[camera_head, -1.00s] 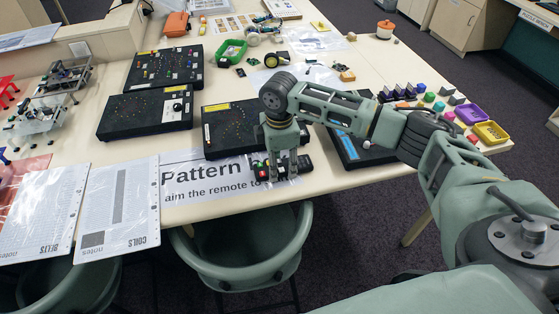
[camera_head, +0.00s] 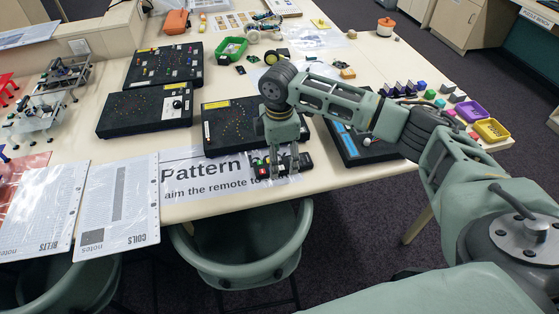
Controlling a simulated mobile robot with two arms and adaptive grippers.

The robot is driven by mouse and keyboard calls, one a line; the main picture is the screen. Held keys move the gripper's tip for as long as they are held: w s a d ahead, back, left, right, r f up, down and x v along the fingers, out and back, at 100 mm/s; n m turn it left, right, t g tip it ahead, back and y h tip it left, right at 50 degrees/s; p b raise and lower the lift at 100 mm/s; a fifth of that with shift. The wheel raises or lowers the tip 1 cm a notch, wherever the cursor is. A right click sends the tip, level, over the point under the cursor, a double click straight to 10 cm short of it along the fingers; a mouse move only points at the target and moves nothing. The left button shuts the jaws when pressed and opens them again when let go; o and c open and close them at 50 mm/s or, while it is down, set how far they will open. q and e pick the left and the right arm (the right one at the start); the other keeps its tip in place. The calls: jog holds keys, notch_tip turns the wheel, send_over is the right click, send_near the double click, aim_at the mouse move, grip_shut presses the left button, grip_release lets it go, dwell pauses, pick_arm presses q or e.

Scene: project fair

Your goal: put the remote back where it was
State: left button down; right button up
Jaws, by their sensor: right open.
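The remote (camera_head: 304,162) is dark with small coloured buttons and lies at the table's front edge, on or beside the white "Pattern" sign (camera_head: 202,181). My right gripper (camera_head: 284,172) is over it, pointing down, with its fingers in front of the remote's middle. The fingers hide part of the remote. The gripper is open, and I cannot tell if it touches the remote. My left gripper is not in view.
Black circuit boards (camera_head: 146,109) lie behind and left of the gripper, and another board (camera_head: 362,148) lies to the right. Printed sheets (camera_head: 118,205) lie at the front left. A green chair (camera_head: 245,250) stands against the table's front edge.

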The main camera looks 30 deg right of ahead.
aim_at(280, 164)
notch_tip(280, 164, up, 10)
jog(key=b, duration=0.2)
jog(key=shift+r, duration=0.25)
jog(key=shift+f, duration=0.1)
